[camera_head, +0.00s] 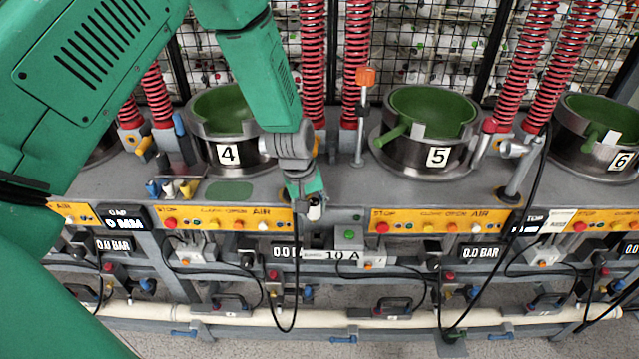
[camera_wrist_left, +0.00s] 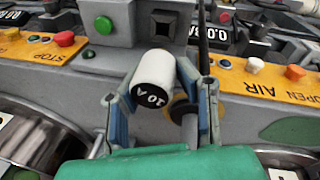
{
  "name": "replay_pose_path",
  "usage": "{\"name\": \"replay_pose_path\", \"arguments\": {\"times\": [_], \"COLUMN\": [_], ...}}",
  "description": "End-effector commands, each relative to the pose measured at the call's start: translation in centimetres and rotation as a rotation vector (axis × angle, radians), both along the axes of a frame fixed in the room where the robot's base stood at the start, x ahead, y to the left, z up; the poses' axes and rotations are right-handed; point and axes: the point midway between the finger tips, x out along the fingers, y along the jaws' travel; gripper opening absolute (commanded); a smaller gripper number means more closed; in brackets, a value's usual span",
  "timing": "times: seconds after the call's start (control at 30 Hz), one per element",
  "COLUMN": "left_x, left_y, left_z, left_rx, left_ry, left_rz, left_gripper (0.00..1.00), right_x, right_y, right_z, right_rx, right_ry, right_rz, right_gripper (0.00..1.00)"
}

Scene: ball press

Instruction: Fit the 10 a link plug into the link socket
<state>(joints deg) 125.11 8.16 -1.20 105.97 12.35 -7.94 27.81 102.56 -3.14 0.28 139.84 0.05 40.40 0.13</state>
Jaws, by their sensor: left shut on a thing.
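My left gripper (camera_head: 312,207) comes down in front of the console, between presses 4 and 5. In the wrist view its two fingers (camera_wrist_left: 163,105) are shut on the link plug, a white cylinder (camera_wrist_left: 155,68) with a black end marked 10 A. The plug's white body (camera_head: 315,212) also shows small in the head view. A dark square opening in a grey housing (camera_wrist_left: 166,24), seemingly the link socket, lies beyond the plug in the wrist view, beside a green button (camera_wrist_left: 103,25). The plug looks apart from it. My right gripper is not seen.
Press pots 4 (camera_head: 228,155) and 5 (camera_head: 437,157) stand either side. Yellow button panels (camera_head: 440,222) run along the front edge. A black cable (camera_head: 296,290) hangs in a loop below the gripper.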

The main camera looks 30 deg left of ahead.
Motion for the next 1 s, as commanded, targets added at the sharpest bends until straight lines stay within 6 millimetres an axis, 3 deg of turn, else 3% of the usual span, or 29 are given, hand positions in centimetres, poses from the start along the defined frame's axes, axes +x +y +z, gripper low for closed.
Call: {"name": "replay_pose_path", "arguments": {"times": [0.53, 1.0], "left_x": [0.1, 0.1], "left_y": [-0.2, -0.3], "left_z": [0.4, -3.6], "left_rx": [0.007, 0.007], "left_ry": [0.002, 0.001], "left_rz": [-0.002, -0.003], "left_gripper": [0.0, 0.0], "right_x": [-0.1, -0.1], "right_y": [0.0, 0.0], "right_z": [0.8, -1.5], "right_rx": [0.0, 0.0], "right_ry": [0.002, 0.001], "right_rz": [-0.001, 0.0], "right_gripper": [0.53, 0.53]}}
